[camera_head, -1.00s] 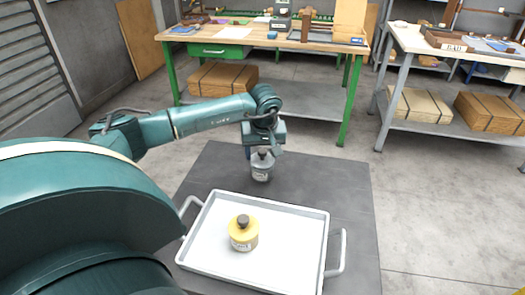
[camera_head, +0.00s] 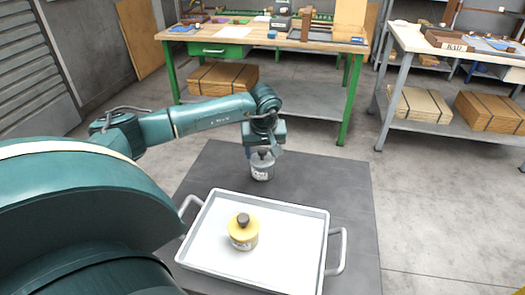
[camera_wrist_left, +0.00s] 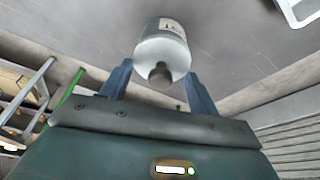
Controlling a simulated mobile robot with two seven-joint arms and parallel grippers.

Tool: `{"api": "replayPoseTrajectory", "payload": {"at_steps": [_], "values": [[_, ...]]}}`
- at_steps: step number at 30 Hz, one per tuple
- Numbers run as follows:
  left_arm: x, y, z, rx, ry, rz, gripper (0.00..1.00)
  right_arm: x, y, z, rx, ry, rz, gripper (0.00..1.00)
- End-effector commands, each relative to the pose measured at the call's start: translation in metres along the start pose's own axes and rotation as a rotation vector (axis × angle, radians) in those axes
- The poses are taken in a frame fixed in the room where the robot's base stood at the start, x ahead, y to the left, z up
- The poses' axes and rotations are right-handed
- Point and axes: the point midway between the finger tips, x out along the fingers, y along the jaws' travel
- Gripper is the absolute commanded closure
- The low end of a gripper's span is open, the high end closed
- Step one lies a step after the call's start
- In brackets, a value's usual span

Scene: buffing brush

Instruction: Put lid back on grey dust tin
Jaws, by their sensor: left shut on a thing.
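The grey dust tin (camera_head: 262,172) stands upright on the dark grey surface, just behind the tray. It has a pale label and a lid with a dark knob (camera_wrist_left: 160,76). My left gripper (camera_head: 263,150) points down over the tin and is shut on the lid at its knob. In the left wrist view the tin (camera_wrist_left: 163,45) shows beyond the two blue fingers. The lid sits at the tin's top; I cannot tell whether it is fully seated. My right gripper is not in view.
A white tray (camera_head: 205,262) with side handles lies in front, holding a yellow tin (camera_head: 243,236) with a dark knob. The dark surface (camera_head: 340,185) is clear to the right of the grey tin. A green-legged workbench (camera_head: 300,42) and a grey bench (camera_head: 420,40) stand behind.

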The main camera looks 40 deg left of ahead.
Motion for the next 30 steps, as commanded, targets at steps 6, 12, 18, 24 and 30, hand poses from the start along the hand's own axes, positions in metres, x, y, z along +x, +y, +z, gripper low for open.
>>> {"api": "replayPoseTrajectory", "payload": {"at_steps": [6,12,18,24,30], "values": [[0.0002,-0.0001,0.0002,0.000,0.000,-0.001,0.37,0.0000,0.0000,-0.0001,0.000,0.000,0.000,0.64],[0.0002,0.0000,0.0004,0.000,-0.001,-0.001,0.20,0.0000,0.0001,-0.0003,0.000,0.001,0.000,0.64],[0.0003,0.0001,0.0004,0.001,-0.001,-0.001,0.14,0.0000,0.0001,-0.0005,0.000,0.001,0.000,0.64],[0.0003,0.0001,0.0005,0.001,-0.001,-0.001,0.01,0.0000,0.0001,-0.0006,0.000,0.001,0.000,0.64],[0.0002,0.0001,0.0004,0.001,-0.001,-0.001,0.00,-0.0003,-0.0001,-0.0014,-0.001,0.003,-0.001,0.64]]}}
